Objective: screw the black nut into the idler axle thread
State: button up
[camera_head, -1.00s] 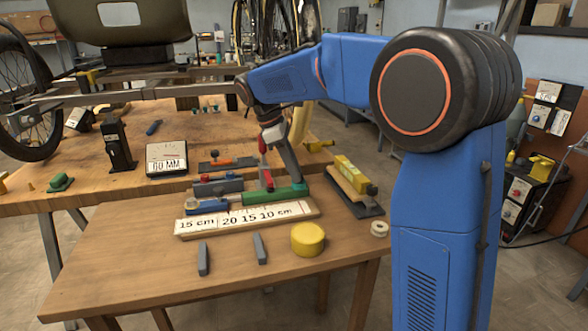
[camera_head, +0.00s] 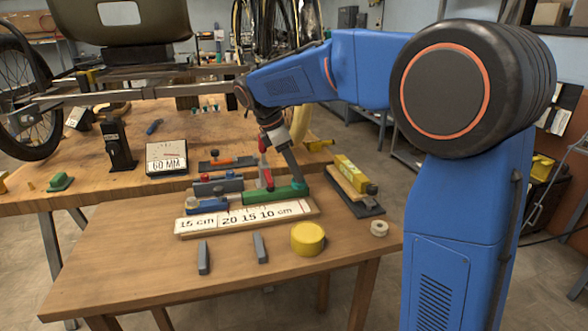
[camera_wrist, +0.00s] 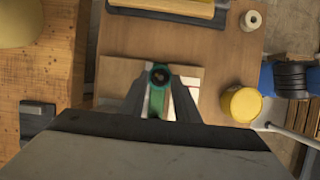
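My gripper (camera_wrist: 159,80) points down over the small front table in the wrist view. A green block (camera_wrist: 157,102) shows between the fingers and also in the head view (camera_head: 277,194). In the head view my gripper (camera_head: 300,180) is beside the green block's right end, its fingertips unclear. I cannot make out the idler axle thread in either view.
A label board (camera_head: 246,218) lies before the green block. A yellow round piece (camera_head: 308,238), a white ring (camera_head: 379,229) and two grey bars (camera_head: 260,248) are on the front table. A yellow-topped tool (camera_head: 352,172) stands right. The wooden bench (camera_head: 105,188) is behind.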

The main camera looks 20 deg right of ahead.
jog(key=shift+s+n, duration=0.1)
jog(key=shift+n, duration=0.4)
jog(key=shift+s+n+t, duration=0.1)
jog(key=shift+n+t, duration=0.4)
jog(key=shift+n, duration=0.4)
jog(key=shift+s+n+t, duration=0.1)
jog(key=shift+n+t, duration=0.3)
jog(key=shift+n, duration=0.5)
jog(key=shift+s+n+t+y, duration=0.1)
jog(key=shift+n+t+y, duration=0.2)
jog(key=shift+n, duration=0.5)
